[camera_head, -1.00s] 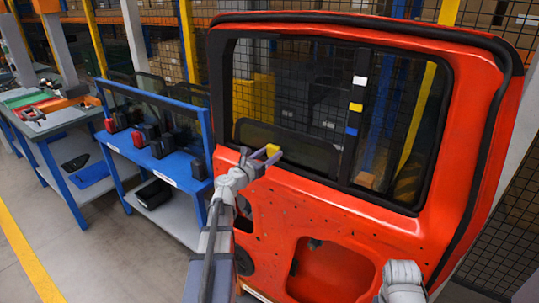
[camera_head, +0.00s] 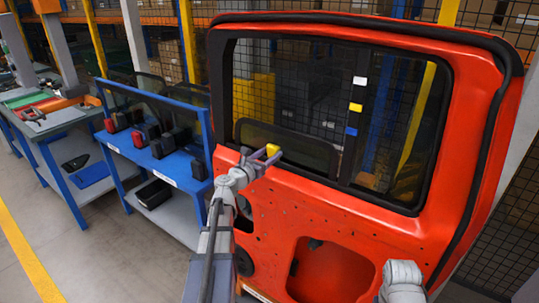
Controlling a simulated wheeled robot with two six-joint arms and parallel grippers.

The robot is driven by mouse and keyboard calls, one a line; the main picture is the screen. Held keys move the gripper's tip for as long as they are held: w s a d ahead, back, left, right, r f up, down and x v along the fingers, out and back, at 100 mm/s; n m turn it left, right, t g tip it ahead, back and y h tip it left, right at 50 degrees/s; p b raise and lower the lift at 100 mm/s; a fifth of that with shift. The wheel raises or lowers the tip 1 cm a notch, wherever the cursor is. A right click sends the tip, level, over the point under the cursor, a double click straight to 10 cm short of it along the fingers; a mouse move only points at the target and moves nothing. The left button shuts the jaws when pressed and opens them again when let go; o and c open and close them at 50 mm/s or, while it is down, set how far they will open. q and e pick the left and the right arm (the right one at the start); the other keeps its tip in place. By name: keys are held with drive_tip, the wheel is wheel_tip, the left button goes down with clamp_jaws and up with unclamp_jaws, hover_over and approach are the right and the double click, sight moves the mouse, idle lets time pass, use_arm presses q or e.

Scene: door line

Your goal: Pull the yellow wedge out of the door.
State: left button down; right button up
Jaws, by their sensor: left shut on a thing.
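The yellow wedge (camera_head: 272,149) is a small block at the lower edge of the window in the red door (camera_head: 300,205). My left gripper (camera_head: 268,156) is shut on the wedge, reaching up in front of the door's left half. I cannot tell whether the wedge still touches the window slot. Part of my right arm shows at the bottom right, but its gripper fingers do not show.
A blue rack (camera_head: 180,181) with several dark and red parts stands left of the door. A workbench (camera_head: 60,124) is farther left. White, yellow and blue stickers sit on the window's dark divider. Grey floor is open at lower left.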

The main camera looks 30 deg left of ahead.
sight(275, 137)
use_arm(q)
drive_tip(key=shift+r, duration=0.2)
drive_tip(key=shift+r+p, duration=2.45)
drive_tip(key=shift+p, duration=0.15)
drive_tip(key=s, duration=1.1)
drive_tip(key=shift+a, duration=0.45)
